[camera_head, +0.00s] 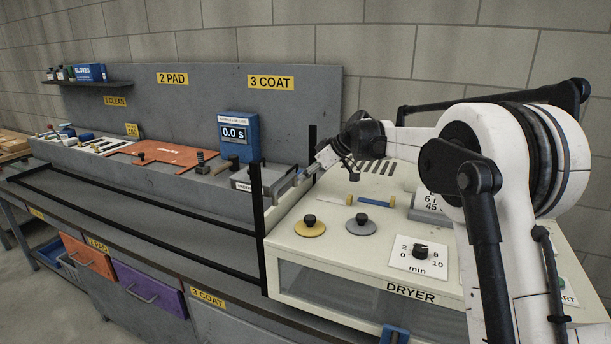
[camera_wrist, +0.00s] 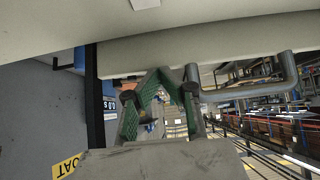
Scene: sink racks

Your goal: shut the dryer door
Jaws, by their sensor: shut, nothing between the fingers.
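The dryer (camera_head: 385,284) is a cream box labelled DRYER at the right of the head view. Its front has a dark, see-through door panel (camera_head: 345,300); I cannot tell how far open the door is. A blue piece (camera_head: 394,335) shows at the bottom edge of the picture. My gripper (camera_head: 318,166) is above the dryer's left rear part, near a black post. In the wrist view, my gripper's green-padded fingers (camera_wrist: 158,76) are shut and empty. A grey bar handle (camera_wrist: 288,72) is just right of them, beside a cream edge (camera_wrist: 200,52). My arm hides the dryer's right side.
Orange (camera_head: 88,257) and purple (camera_head: 148,290) drawers sit below.

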